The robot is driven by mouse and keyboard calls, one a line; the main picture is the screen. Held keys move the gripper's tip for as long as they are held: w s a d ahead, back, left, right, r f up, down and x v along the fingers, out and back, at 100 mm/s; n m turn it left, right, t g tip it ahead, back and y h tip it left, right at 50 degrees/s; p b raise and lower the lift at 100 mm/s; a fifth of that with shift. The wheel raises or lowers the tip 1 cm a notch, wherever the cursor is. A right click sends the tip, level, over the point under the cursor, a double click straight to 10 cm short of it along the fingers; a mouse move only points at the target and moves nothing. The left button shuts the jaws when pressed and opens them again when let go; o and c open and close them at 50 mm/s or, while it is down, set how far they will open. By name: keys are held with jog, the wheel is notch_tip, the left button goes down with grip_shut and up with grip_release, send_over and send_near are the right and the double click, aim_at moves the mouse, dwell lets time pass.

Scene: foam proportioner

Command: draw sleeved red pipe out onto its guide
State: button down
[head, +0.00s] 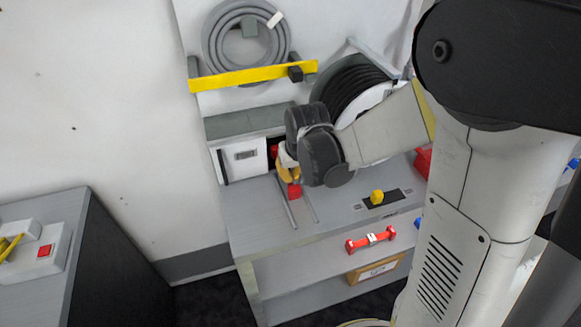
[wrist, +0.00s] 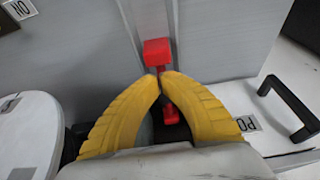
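The red pipe shows as a red block (wrist: 157,51) just beyond my fingertips and another red part (wrist: 172,114) between my fingers in the wrist view. In the head view its red front end (head: 294,191) is over the two thin rails of the guide (head: 311,207). My gripper (wrist: 161,76) has its yellow fingers nearly together around the narrow red neck between these parts. In the head view my gripper (head: 288,172) is partly hidden by my dark wrist. The middle of the pipe is hidden by my fingers.
A white box (head: 241,158) with a dark opening stands behind the guide. A yellow knob (head: 377,197) on a black plate is to the right. A black hose reel (head: 350,88) stands behind my arm.

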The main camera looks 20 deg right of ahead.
jog(key=shift+x, duration=1.05)
jog(key=s, duration=0.9)
jog(key=shift+s, duration=0.25)
jog(key=shift+r, duration=0.15)
